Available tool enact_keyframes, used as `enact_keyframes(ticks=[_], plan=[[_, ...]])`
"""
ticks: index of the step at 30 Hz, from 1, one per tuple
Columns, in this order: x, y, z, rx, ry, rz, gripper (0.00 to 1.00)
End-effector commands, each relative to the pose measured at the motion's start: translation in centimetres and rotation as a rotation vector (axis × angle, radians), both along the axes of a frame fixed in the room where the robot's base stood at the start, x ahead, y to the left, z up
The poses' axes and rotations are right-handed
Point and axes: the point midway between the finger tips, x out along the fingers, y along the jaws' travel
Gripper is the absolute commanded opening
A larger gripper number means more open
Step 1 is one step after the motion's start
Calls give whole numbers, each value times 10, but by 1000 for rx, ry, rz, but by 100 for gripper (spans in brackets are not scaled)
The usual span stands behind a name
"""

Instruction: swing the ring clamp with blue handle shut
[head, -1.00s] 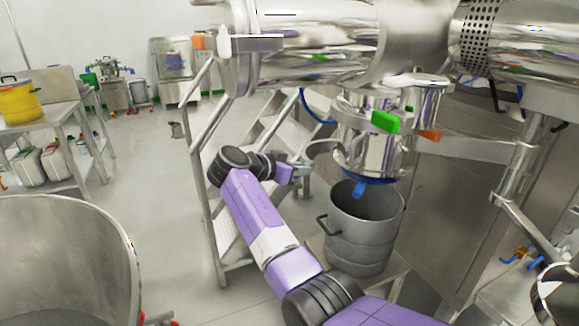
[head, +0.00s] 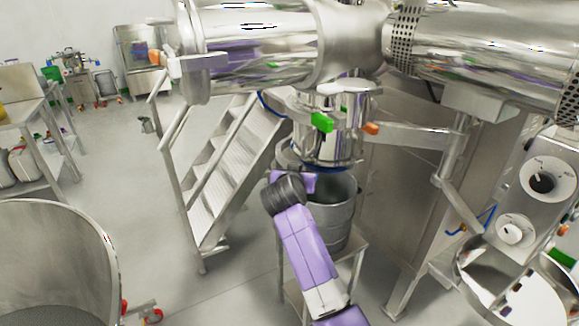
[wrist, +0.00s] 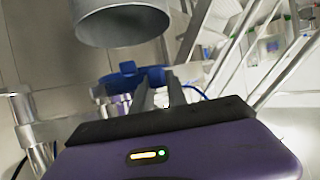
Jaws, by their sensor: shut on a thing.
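The blue handle (wrist: 127,69) of the ring clamp shows in the wrist view, at the tips of my gripper (wrist: 158,80). The two fingers are close together and shut on the handle; their exact contact is partly hidden. In the head view my gripper's purple hand (head: 307,184) is under the steel outlet, and its fingers are hidden. The clamp sits around the lower end of the outlet (head: 345,146), where a thin blue edge shows. My wrist hides much of the clamp, so I cannot tell how far its ring is open.
A steel bucket (head: 338,216) stands on a small stand below the outlet, close to my wrist; it also shows in the wrist view (wrist: 120,26). A green handle (head: 321,122) and an orange handle (head: 371,128) are above. Steel steps (head: 222,170) stand left.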

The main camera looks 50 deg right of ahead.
Motion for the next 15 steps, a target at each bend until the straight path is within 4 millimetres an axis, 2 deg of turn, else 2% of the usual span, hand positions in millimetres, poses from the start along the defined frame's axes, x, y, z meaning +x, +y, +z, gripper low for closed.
enact_keyframes(ticks=[15], plan=[[-6, -5, 1, -1, -3, 28, 0]])
